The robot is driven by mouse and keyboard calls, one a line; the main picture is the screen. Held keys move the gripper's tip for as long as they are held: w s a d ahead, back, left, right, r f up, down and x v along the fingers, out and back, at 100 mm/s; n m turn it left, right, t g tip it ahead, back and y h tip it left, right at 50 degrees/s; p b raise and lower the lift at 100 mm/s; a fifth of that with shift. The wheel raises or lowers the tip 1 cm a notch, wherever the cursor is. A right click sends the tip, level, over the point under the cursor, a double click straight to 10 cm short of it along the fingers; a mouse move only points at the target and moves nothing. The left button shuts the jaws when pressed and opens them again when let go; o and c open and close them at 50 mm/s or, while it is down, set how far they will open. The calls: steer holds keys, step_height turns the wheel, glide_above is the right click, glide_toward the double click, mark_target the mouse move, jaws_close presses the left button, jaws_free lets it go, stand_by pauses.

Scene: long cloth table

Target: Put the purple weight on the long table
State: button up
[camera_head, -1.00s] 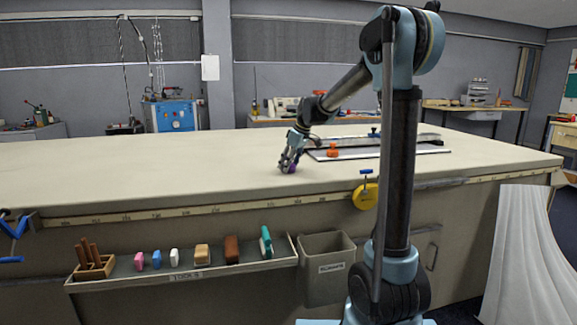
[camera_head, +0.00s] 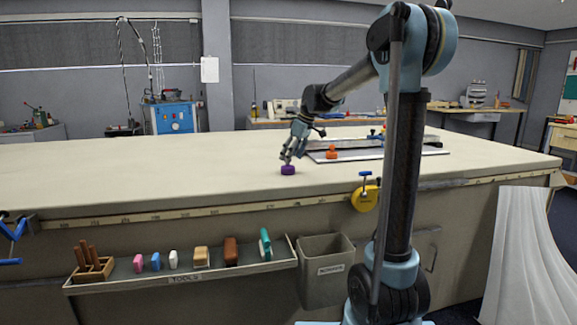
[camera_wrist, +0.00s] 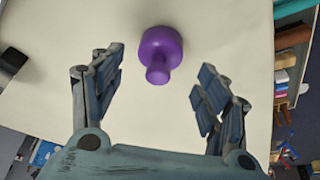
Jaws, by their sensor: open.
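The purple weight (camera_head: 288,170) stands on the cream top of the long table (camera_head: 130,175), toward its front edge. In the wrist view the weight (camera_wrist: 161,50) shows a round body with a narrower knob, and it lies beyond the fingertips, between their lines and touching neither. My gripper (camera_head: 287,157) is just above the weight in the head view. In the wrist view my gripper (camera_wrist: 158,75) is open and empty, with its fingers spread apart.
An orange weight (camera_head: 331,152) and a long metal rail (camera_head: 370,146) lie to the right on the table. A yellow tape measure (camera_head: 366,197) hangs at the front edge. A tool shelf (camera_head: 180,280) and a grey bin (camera_head: 326,270) are below. The table's left part is clear.

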steer(key=v, duration=0.7)
steer(key=s+d+f+m+h, duration=0.1)
steer(key=s+d+f+m, duration=0.2)
steer(key=s, duration=0.4)
steer(key=s+d+f+m, duration=0.1)
steer(key=s+d+f, duration=0.3)
steer(key=s+d, duration=0.25)
steer(key=s+d+f+m+h, duration=0.1)
steer(key=s+d+f+m, duration=0.15)
steer(key=s, duration=0.55)
steer(key=s+d+f+m+h, duration=0.1)
steer(key=s+d+f, duration=0.3)
steer(key=s+f, duration=0.4)
steer(key=s+d+f+m, duration=0.4)
steer(key=s+f, duration=0.5)
steer(key=shift+f+h, duration=0.2)
steer(key=shift+h, duration=0.2)
steer(key=shift+m, duration=0.25)
